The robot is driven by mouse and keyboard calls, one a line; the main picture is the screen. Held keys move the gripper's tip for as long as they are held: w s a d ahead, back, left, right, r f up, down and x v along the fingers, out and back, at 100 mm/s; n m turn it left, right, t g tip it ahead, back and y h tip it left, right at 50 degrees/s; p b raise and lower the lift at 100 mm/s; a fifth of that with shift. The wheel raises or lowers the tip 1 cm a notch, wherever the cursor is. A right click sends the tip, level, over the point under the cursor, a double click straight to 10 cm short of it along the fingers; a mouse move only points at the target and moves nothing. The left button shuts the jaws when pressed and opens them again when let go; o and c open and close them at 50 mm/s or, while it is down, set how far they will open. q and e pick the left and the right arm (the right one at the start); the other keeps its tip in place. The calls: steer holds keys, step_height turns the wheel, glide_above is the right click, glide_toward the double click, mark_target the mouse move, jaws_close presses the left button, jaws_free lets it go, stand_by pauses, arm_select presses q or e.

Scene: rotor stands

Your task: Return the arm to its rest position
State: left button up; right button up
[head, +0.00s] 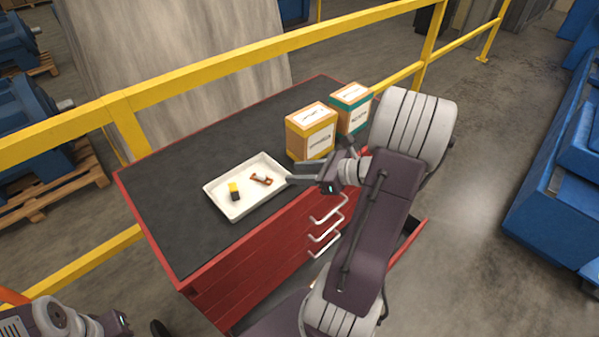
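My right arm reaches in from the bottom right. Its gripper (308,170) is beside the right edge of the white tray (214,191), in front of the yellow box. Its grey fingers look spread, and I see nothing between them. My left gripper (140,325) is only partly in view at the bottom left corner, low beside the red cabinet; its finger opening cannot be made out. In the tray lie a small yellow and black piece (234,191) and a small brown-red part (261,180), both apart from the grippers.
The tray stands on the dark top of the red tool cabinet (215,283). A yellow-banded box (311,139) and a green-banded box (352,113) stand at the right rear. Drawer handles (328,208) stick out near my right arm. A yellow railing (230,66) runs behind.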

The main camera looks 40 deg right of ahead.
stand_by(0.4)
steer(key=a+n+g+y, duration=0.1)
steer(key=a+n+g, duration=0.1)
steer(key=a, duration=0.4)
steer(key=a+n+g+y, duration=0.2)
steer(key=a+n, duration=0.1)
steer(key=a, duration=0.3)
steer(key=w+a+n+g+y, duration=0.1)
steer(key=a+n, duration=0.2)
steer(key=a, duration=0.4)
steer(key=shift+r+g, duration=0.4)
steer(key=s+a+n+g, duration=0.1)
steer(key=s+a+f+n+g, duration=0.1)
steer(key=a, duration=0.1)
steer(key=s+a+f+n+g, duration=0.1)
steer(key=a, duration=0.1)
steer(key=shift+s+n, duration=0.3)
steer(key=shift+s, duration=0.1)
steer(key=s+a+f+n+g+h, duration=0.2)
steer(key=s+f+n+g+h, duration=0.25)
steer(key=s+n, duration=0.45)
steer(key=w+d+f+n+t+h, duration=0.3)
steer(key=d+n+h, duration=0.2)
steer(key=d+n, duration=0.4)
steer(key=shift+f+n, duration=0.25)
steer(key=shift+n, duration=0.15)
